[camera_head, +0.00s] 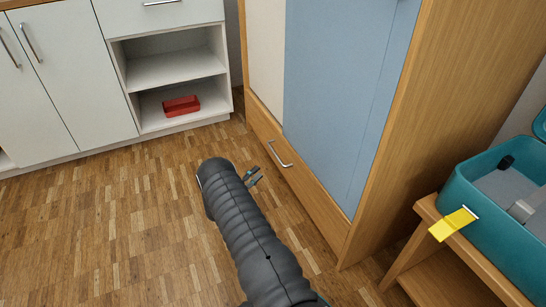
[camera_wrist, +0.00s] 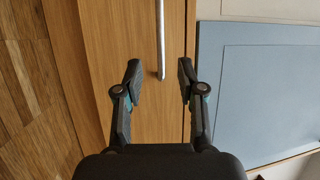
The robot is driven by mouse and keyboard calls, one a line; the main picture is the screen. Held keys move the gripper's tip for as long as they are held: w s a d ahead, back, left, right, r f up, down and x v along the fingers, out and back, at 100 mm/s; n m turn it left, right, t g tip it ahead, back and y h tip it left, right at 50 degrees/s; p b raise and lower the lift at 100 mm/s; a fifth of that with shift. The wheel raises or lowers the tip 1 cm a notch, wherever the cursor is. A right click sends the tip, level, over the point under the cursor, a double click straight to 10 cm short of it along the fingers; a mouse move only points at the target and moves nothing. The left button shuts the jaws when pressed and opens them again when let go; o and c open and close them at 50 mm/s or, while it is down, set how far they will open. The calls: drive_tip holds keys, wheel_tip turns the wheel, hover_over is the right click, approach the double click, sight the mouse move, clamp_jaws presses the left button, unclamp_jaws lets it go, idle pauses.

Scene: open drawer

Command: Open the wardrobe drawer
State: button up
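The wardrobe (camera_head: 345,95) has a blue sliding door panel and a wooden frame. Its wooden drawer (camera_head: 310,192) runs along the bottom and looks closed. The drawer's metal bar handle (camera_head: 279,155) is in the drawer front; in the wrist view the handle (camera_wrist: 160,40) runs down from the top edge and ends between the fingertips. My gripper (camera_head: 254,176) is beside the handle in the head view, partly hidden by my arm. In the wrist view my gripper (camera_wrist: 160,76) is open, one finger on each side of the handle's end, with gaps on both sides.
A white cabinet (camera_head: 70,80) with open shelves stands at the back left, with a red box (camera_head: 181,106) on its lower shelf. A wooden stand (camera_head: 425,212) bears a teal case (camera_head: 500,240) and a yellow tag (camera_head: 452,225) at right. The parquet floor (camera_head: 110,220) at left is clear.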

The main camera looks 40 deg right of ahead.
sight(275, 155)
drive_tip(key=x, duration=1.3)
drive_tip(key=shift+w, duration=0.2)
clamp_jaws()
drive_tip(key=shift+a+b, duration=0.3)
